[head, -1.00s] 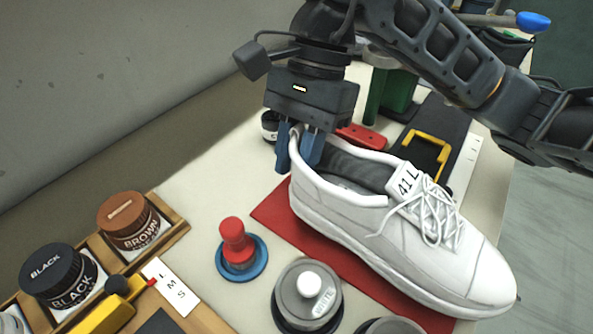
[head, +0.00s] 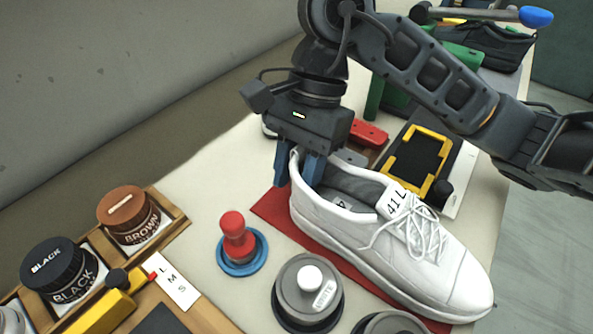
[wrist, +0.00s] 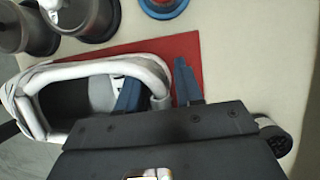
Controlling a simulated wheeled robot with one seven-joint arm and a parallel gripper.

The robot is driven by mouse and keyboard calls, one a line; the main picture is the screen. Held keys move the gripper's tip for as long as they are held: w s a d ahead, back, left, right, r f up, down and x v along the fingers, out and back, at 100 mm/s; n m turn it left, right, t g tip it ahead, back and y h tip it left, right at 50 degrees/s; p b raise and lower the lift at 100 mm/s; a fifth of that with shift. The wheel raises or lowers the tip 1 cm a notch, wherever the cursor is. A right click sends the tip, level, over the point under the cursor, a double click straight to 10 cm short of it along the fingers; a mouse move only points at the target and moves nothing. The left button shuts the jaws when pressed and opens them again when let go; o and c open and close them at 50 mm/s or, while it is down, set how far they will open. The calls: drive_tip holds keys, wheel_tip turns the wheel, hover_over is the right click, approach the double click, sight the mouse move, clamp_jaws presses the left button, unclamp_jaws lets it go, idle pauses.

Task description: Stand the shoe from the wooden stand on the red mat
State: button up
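The white shoe (head: 400,250), with laces and a "41 L" tag, is upright over the red mat (head: 270,208), toe to the lower right. It covers much of the mat. Its sole looks at or very near the mat; any small gap is hidden. My gripper (head: 298,180) is at the heel, one blue finger inside the shoe and one outside. In the wrist view, the heel collar (wrist: 157,75) lies between the fingers of my gripper (wrist: 155,75), which look closed on it. The mat also shows in the wrist view (wrist: 185,48).
A red-knobbed stamp on a blue base (head: 240,250) and a grey "WHITE" jar (head: 305,298) stand left of the shoe. A wooden rack (head: 178,225) holds brown and black polish jars. A yellow frame (head: 440,137) and a red block (head: 368,134) lie behind the shoe.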

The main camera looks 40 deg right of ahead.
drive_tip(key=shift+o, duration=0.9)
drive_tip(key=shift+r, duration=0.1)
drive_tip(key=shift+r+p, duration=0.2)
drive_tip(key=shift+p, duration=0.2)
drive_tip(key=b+v, duration=0.1)
drive_tip(key=v, duration=1)
drive_tip(key=shift+r, duration=0.35)
drive_tip(key=shift+d, duration=0.15)
